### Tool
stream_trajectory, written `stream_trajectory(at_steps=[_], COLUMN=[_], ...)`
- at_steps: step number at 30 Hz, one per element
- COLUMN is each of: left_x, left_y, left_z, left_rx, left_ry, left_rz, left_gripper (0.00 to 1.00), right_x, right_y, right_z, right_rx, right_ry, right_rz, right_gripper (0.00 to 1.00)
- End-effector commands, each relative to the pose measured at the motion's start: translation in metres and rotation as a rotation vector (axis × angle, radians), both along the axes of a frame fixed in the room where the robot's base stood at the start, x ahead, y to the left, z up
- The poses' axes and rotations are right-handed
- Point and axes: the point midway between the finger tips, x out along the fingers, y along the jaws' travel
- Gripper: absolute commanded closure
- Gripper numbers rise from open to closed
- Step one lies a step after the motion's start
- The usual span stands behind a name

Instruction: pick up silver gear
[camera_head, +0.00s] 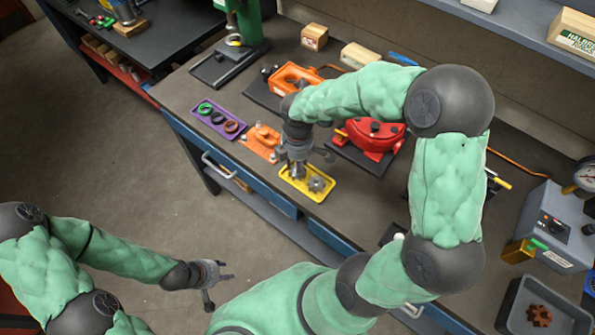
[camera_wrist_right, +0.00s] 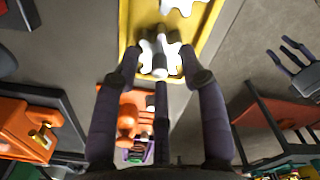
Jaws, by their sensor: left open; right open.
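A yellow tray (camera_head: 310,198) lies near the table's front edge. A silver gear (camera_head: 317,184) shows in its right part. My right gripper (camera_head: 297,168) points down over the tray's left part. In the right wrist view, its fingers (camera_wrist_right: 162,74) are spread around a silver gear (camera_wrist_right: 150,56) with a shaft, close to the yellow tray's end (camera_wrist_right: 126,32). Whether the fingers touch this gear I cannot tell. Another silver gear (camera_wrist_right: 182,5) is cut by the top edge. My left gripper (camera_head: 212,280) is open and empty over the floor, away from the table.
A purple tray (camera_head: 207,126) with several rings and an orange part (camera_head: 262,138) lie left of the yellow tray. A red device (camera_head: 372,134) stands behind it to the right. A grey bin (camera_head: 512,300) with a brown gear (camera_head: 539,315) is at the far right.

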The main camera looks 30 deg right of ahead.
Motion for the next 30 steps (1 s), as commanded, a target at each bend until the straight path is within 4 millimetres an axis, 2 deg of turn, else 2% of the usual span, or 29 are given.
stream_trajectory(at_steps=[4, 5, 9, 23, 30], left_x=[0.0, 0.0, 0.0, 0.0, 0.0], left_y=[0.0, 0.0, 0.0, 0.0, 0.0], left_z=[0.001, 0.001, 0.001, 0.002, 0.008], left_rx=[0.0, 0.0, 0.0, 0.0, 0.0], left_ry=[0.0, 0.0, 0.0, 0.0, 0.0], left_rz=[0.0, 0.0, 0.0, 0.0, 0.0], left_gripper=[0.58, 0.58, 0.58, 0.58, 0.58], right_x=[0.0, 0.0, 0.0, 0.001, 0.001], right_y=[0.0, 0.0, 0.0, 0.0, 0.0], right_z=[0.001, 0.001, 0.001, 0.004, 0.028], right_rx=[0.0, 0.0, 0.0, -0.001, -0.001], right_ry=[-0.001, -0.001, -0.001, -0.002, -0.004], right_rz=[0.0, 0.0, 0.0, 0.0, -0.001], right_gripper=[0.58, 0.6, 1.0, 1.0, 1.0])
